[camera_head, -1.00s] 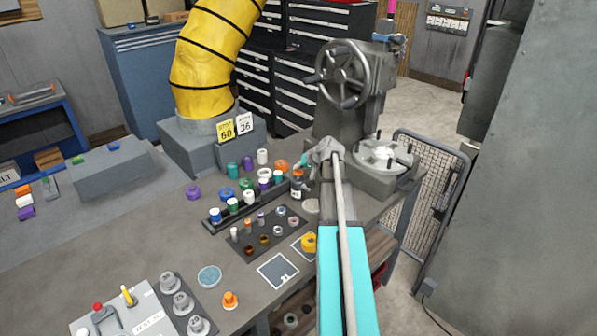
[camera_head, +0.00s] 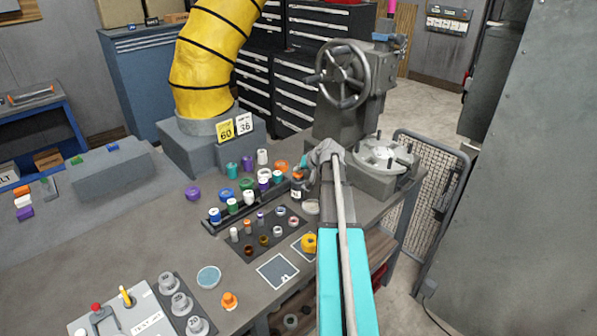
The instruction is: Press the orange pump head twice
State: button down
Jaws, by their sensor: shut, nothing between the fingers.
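A small dark bottle (camera_head: 297,193) with a pale label stands on the grey workbench (camera_head: 185,235), right of the rack of coloured caps. An orange top (camera_head: 298,174) shows on it, small and partly crowded by my gripper. My gripper (camera_head: 304,163) is at the end of the turquoise arm, close above and beside this top. Only a little of its fingers shows past the wrist; they are shut and empty. Whether the tip touches the top I cannot tell.
The rack (camera_head: 225,222) of coloured caps and a dark tray (camera_head: 262,240) of small parts lie left of the bottle. A grey handwheel machine (camera_head: 352,110) stands close behind my wrist. An orange knob-like piece (camera_head: 229,301) sits near the front edge.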

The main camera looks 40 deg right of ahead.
aim_at(299, 174)
jog(key=shift+f, duration=0.15)
dwell(0.6)
jog(key=shift+r+p, duration=1.35)
jog(key=shift+r, duration=0.1)
jog(key=shift+r, duration=0.1)
jog(key=shift+r+p, duration=2.4)
jog(key=shift+p, duration=0.1)
jog(key=s+a+f+n+g+b, duration=0.1)
jog(key=s+a+f+n+g, duration=0.15)
jog(key=a, duration=0.85)
jog(key=s+a+f+n+g, duration=0.1)
jog(key=s+a+f+g, duration=0.15)
jog(key=a, duration=0.85)
jog(key=s+a+f+n+g+b, duration=0.1)
jog(key=s+a+f+n+g, duration=0.15)
jog(key=a, duration=0.85)
jog(key=s+a+f+n+g+h, duration=0.1)
jog(key=s+a, duration=0.8)
jog(key=a, duration=0.1)
jog(key=shift+h+b, duration=0.3)
jog(key=shift+b, duration=0.15)
